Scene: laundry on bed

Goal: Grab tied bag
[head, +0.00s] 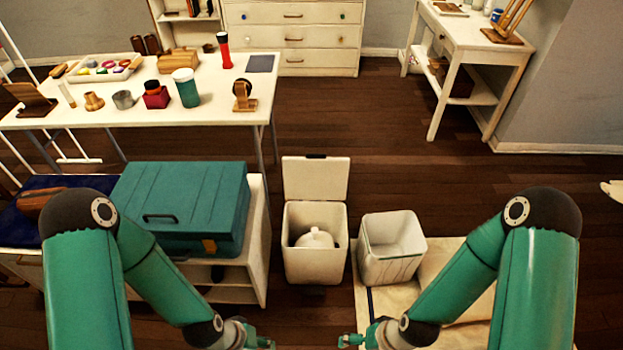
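A white tied bag (315,239) with a small knot on top sits inside a white bin (315,267) on the floor at the centre of the head view. The bin's lid (316,180) stands up, open at the back. My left gripper (264,343) is at the bottom edge, left of and nearer than the bin. My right gripper (349,340) is at the bottom edge, right of and nearer than the bin. Both are apart from the bag. Their fingers are small and partly cut off, so their opening is unclear. The lower part of the bag is hidden by the bin's front wall.
A teal case (182,205) lies on a low white cabinet (257,240) at left. A cluttered white table (205,105) is behind. Brown floor is clear behind the bins.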

